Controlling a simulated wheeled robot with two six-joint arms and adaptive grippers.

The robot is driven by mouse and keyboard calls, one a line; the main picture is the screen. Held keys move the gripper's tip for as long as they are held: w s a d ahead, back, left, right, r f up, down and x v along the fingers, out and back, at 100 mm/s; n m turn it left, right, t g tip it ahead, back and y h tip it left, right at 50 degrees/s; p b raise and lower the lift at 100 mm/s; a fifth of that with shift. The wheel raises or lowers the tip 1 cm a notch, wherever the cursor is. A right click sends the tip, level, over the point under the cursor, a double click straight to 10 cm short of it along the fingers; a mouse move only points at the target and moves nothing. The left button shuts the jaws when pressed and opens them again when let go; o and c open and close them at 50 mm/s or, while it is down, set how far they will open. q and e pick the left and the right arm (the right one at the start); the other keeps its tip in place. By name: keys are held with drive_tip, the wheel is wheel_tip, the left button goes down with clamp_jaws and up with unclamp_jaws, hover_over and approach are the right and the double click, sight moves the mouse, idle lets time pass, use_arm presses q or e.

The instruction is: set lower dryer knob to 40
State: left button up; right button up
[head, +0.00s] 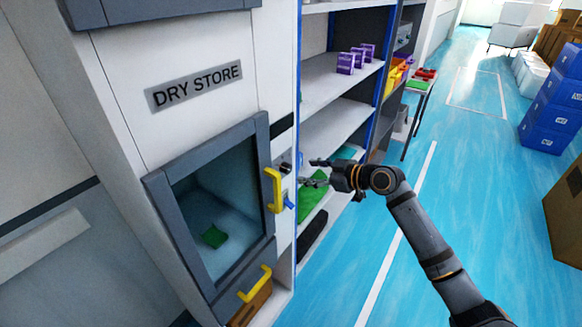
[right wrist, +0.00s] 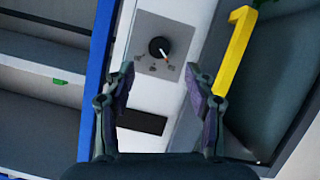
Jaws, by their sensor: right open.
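The DRY STORE cabinet (head: 130,90) stands at the left in the head view. A black knob (right wrist: 158,47) with a red and white pointer sits on a small grey plate in the right wrist view. Its pointer is tilted toward the lower right; the scale marks are too small to read. My right gripper (head: 310,172) is at the cabinet's right side. In the right wrist view its two fingers (right wrist: 159,72) are apart, with the knob beyond and between them, not touched. My left gripper is not in view.
A yellow handle (head: 274,190) is beside the window door, close to my right gripper. A lower yellow handle (head: 258,284) is below. Shelves (head: 335,75) with purple boxes (head: 346,63) stand behind. The blue floor (head: 330,290) is open at the right; blue crates (head: 548,115) stand farther off.

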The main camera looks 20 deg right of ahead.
sight(290, 170)
drive_tip(key=p+x, duration=0.2)
drive_tip(key=x, duration=0.4)
drive_tip(key=shift+w+a, duration=0.15)
drive_tip(key=shift+w, duration=0.25)
drive_tip(key=shift+w+a+f, duration=0.3)
drive_tip(key=shift+w+f, duration=0.1)
drive_tip(key=shift+w, duration=0.05)
drive_tip(key=c, duration=1.1)
